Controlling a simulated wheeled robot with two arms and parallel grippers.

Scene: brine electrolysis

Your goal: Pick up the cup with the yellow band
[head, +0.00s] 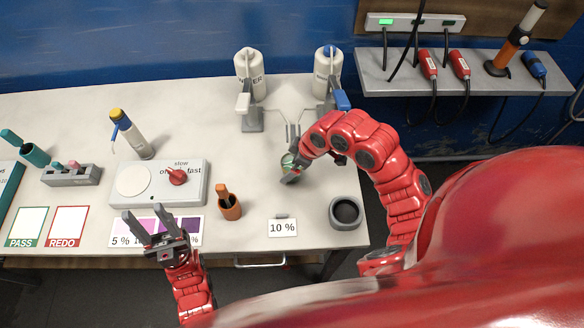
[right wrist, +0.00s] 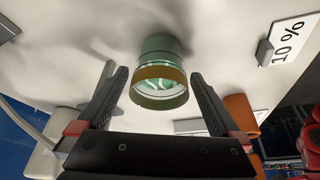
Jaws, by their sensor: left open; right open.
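The cup with the yellow band (right wrist: 160,86) is a greenish, see-through cup in the middle of the right wrist view, its banded rim facing the camera. In the head view only a small part of the cup (head: 287,160) shows beside my right gripper (head: 291,155), which hides the rest. My right gripper (right wrist: 157,95) is open, with one finger on each side of the cup; I cannot tell whether either touches it. My left gripper (head: 153,228) is open and empty above the purple colour card (head: 184,225), near the table's front edge.
Two white dispenser bottles (head: 250,72) stand behind my right gripper. An orange holder (head: 229,206), a 10 % label (head: 283,227) and a dark grey round container (head: 346,212) are at the front. A stirrer plate (head: 145,184) with a red knob is at left.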

